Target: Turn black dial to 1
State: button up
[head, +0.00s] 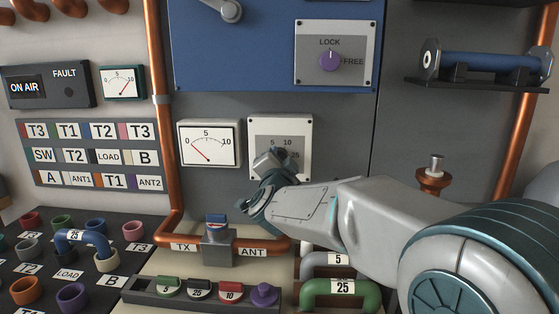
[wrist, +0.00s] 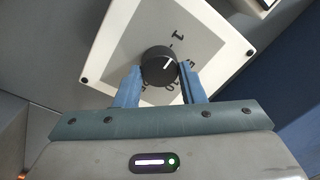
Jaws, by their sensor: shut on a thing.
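The black dial (wrist: 158,66) sits on a white-edged plate with a grey face (wrist: 205,42) in the wrist view. My gripper (wrist: 161,74) has its two blue fingers on either side of the dial, shut on it. The dial's white mark points up and right in that view, toward the side with the 1 and 5 labels; its exact setting is hard to tell. The 1 is above the dial, and other labels are partly hidden by the fingers. In the head view, my gripper (head: 272,165) covers much of the plate (head: 296,125), with 5, 10 and 25 showing.
A white meter (head: 209,143) is just left of the plate. A blue panel (head: 240,65) with a purple LOCK/FREE knob (head: 331,60) is above. Below are a blue-handled valve (head: 216,227), copper pipe (head: 165,180) and a green pipe (head: 341,294).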

dwell(0.3)
jog(key=o, duration=1)
jog(key=s, duration=1.3)
jog(key=shift+s+f, duration=0.35)
jog(key=shift+s, duration=0.05)
